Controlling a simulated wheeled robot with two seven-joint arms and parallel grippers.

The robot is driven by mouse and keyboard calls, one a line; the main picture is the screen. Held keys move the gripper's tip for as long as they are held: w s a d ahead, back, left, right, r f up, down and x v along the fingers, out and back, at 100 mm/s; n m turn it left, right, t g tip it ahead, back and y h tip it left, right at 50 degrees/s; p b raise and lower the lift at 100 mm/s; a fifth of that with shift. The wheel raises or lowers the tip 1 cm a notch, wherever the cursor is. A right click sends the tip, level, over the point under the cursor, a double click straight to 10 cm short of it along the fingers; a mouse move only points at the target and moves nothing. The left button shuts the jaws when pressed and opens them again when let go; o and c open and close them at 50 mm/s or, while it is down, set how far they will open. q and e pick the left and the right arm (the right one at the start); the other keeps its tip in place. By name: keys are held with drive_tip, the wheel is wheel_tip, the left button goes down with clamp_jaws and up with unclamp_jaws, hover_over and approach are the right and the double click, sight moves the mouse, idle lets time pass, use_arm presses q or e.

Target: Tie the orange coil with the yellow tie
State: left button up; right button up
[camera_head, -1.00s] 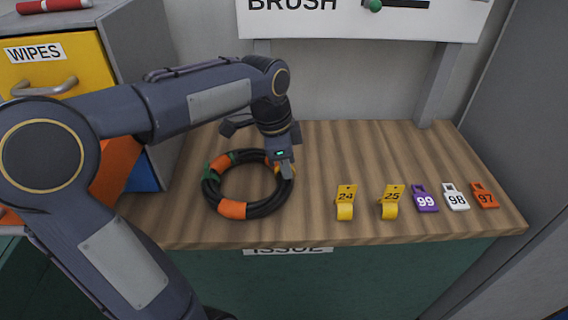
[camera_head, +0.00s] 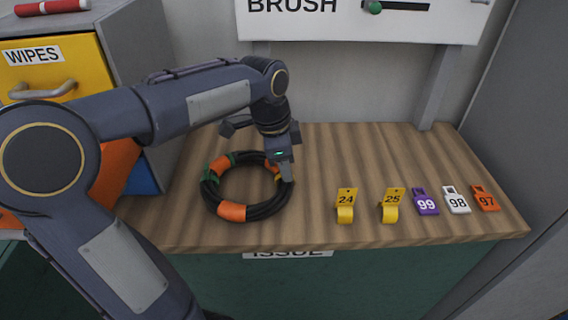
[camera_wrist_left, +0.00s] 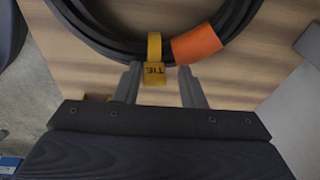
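The black hose coil with orange bands (camera_head: 232,212) lies flat on the wooden bench top. The yellow tie (camera_wrist_left: 154,58), marked TIE, passes over the bundle on the coil's right side; its far side is hidden. Part of the tie also shows in the head view (camera_head: 277,174). My left gripper (camera_wrist_left: 160,72) points down at the coil's right side. Its two fingers stand apart on either side of the tie's label end, with a visible gap to each side, so it is open. My right gripper is not in view.
Yellow tags 24 (camera_head: 346,205) and 25 (camera_head: 391,205), a purple tag 99 (camera_head: 427,203), a white tag 98 (camera_head: 456,200) and an orange tag 97 (camera_head: 486,199) sit to the right. A yellow WIPES drawer (camera_head: 55,65) stands left. The bench behind the tags is clear.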

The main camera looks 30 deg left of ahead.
sight(282, 178)
use_arm(q)
drive_tip(key=shift+g, duration=0.6)
drive_tip(key=f, duration=0.1)
drive_tip(key=s+f, duration=0.1)
drive_tip(key=f, duration=0.1)
drive_tip(key=shift+s+d+f, duration=0.15)
drive_tip(key=shift+s+f, duration=0.1)
drive_tip(key=shift+f, duration=0.15)
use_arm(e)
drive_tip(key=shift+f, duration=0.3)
use_arm(q)
drive_tip(key=r, duration=0.3)
drive_tip(key=r+p, duration=0.1)
drive_tip(key=shift+w+a+r, duration=0.15)
drive_tip(key=shift+w+a, duration=0.1)
drive_tip(key=shift+w, duration=0.15)
wheel_tip(282, 178, up, 7)
drive_tip(key=t+p, duration=0.1)
drive_tip(key=shift+s+a, duration=0.35)
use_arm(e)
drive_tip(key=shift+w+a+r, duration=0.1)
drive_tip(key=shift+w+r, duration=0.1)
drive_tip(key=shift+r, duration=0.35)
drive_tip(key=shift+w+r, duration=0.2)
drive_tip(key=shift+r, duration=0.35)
use_arm(q)
drive_tip(key=shift+c, duration=0.5)
